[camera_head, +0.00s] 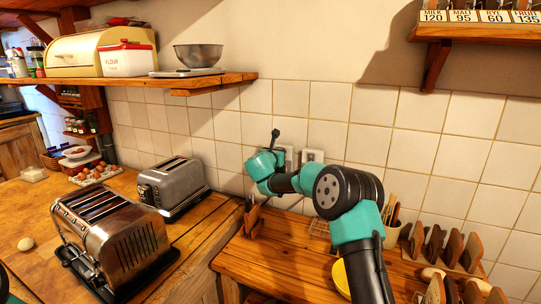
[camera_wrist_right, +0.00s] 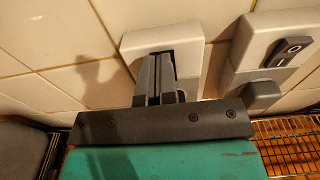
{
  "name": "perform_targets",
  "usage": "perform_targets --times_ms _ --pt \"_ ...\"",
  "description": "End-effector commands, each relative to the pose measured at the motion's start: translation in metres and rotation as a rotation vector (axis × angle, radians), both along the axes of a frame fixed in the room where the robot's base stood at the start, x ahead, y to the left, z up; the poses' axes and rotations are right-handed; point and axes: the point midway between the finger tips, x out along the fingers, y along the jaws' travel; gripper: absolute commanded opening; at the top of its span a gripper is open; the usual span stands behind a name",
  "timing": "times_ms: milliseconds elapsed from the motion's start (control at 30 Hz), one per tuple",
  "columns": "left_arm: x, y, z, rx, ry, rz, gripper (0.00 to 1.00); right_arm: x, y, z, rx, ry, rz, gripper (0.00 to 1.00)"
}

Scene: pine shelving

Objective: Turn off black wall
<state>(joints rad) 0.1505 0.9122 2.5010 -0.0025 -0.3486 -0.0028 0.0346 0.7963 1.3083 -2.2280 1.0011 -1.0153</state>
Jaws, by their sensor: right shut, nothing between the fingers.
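Two pale switch plates are on the tiled wall. In the wrist view the right plate (camera_wrist_right: 262,50) carries a black rocker switch (camera_wrist_right: 291,52) marked O and I, with a grey plug-like block below it. The left plate (camera_wrist_right: 196,62) is directly behind the fingertips of my right gripper (camera_wrist_right: 160,65), which is shut and empty. The fingers cover the middle of this plate and hide most of its dark switch area. I cannot tell whether they touch it. In the head view my right arm reaches the wall beside the plates (camera_head: 312,156). My left gripper is not in view.
A wire rack (camera_wrist_right: 285,145) is below the right plate. A steel toaster (camera_head: 174,186) and a larger toaster (camera_head: 110,235) stand on the left counter. A utensil pot (camera_head: 391,235) and wooden racks (camera_head: 440,245) stand at right. A shelf (camera_head: 200,82) overhangs at upper left.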

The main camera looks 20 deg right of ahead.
Motion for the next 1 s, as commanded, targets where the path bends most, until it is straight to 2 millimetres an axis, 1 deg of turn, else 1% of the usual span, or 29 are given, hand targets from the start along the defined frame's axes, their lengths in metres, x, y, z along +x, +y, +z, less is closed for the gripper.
perform_targets --times_ms 33,233,367,467,567,667,1000 --pt "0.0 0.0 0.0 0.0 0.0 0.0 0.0 0.001 -0.008 0.004 -0.001 -0.01 -0.004 0.0" --pt "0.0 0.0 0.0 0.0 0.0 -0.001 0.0 0.001 -0.007 0.004 -0.002 -0.01 -0.003 0.0" --pt "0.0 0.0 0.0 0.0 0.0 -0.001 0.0 -0.001 -0.002 0.005 -0.002 -0.011 -0.001 0.0" --pt "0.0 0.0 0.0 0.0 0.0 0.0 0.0 -0.006 0.008 0.006 -0.002 -0.011 0.002 0.0" --pt "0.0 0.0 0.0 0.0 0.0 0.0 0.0 -0.014 0.023 0.007 -0.002 -0.008 0.011 0.0" --pt "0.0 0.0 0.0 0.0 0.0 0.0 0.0 -0.025 0.043 0.008 -0.002 -0.005 0.02 0.0" --pt "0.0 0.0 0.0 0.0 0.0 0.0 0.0 -0.071 0.089 0.012 -0.002 -0.005 0.019 0.0"
